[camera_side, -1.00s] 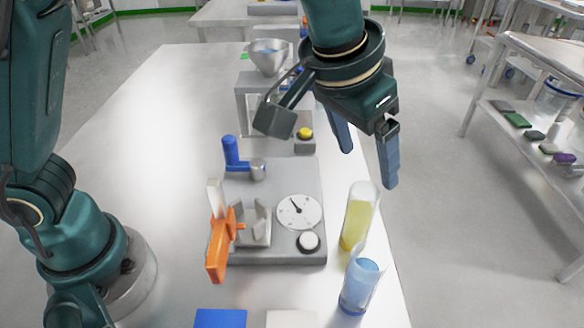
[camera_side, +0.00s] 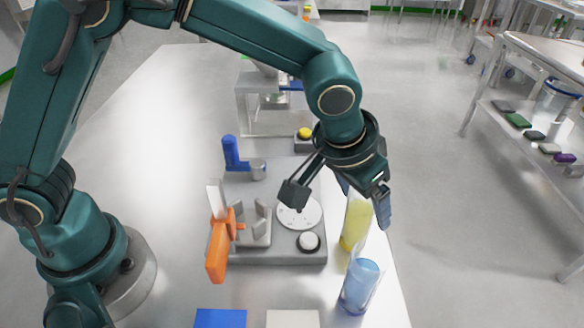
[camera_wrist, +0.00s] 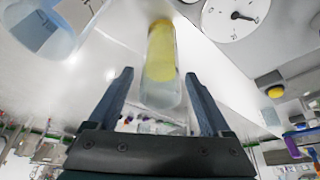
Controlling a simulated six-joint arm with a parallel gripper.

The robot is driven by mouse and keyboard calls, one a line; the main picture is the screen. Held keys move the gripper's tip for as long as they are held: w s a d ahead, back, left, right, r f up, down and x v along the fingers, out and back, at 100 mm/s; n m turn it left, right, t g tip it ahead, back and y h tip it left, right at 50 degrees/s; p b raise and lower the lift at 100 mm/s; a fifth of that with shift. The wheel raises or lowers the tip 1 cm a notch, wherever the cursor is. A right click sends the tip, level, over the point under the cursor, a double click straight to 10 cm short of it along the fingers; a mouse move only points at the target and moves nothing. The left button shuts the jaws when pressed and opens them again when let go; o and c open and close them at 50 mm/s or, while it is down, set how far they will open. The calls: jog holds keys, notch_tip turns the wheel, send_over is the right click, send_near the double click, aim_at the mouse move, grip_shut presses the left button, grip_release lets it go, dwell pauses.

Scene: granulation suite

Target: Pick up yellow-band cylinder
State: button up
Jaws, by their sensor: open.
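The yellow-band cylinder (camera_side: 354,226) is a clear cylinder with yellow contents, standing near the right edge of the table. In the wrist view the yellow-band cylinder (camera_wrist: 161,62) shows ahead of my gripper, in line with the gap between the fingers. My gripper (camera_side: 366,207) is at the upper part of the cylinder in the side view, and its fingers partly hide the cylinder's top. In the wrist view my gripper (camera_wrist: 158,85) is open, with a finger to each side of the cylinder's near end. I see no contact.
A blue-filled cylinder (camera_side: 359,284) stands close in front of the yellow one. To the left is a grey device (camera_side: 285,257) with a dial, a white button (camera_side: 309,241) and an orange lever (camera_side: 218,252). Floor lies beyond the table's right edge.

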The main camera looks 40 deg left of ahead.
grip_shut()
jog(key=shift+r, duration=0.2)
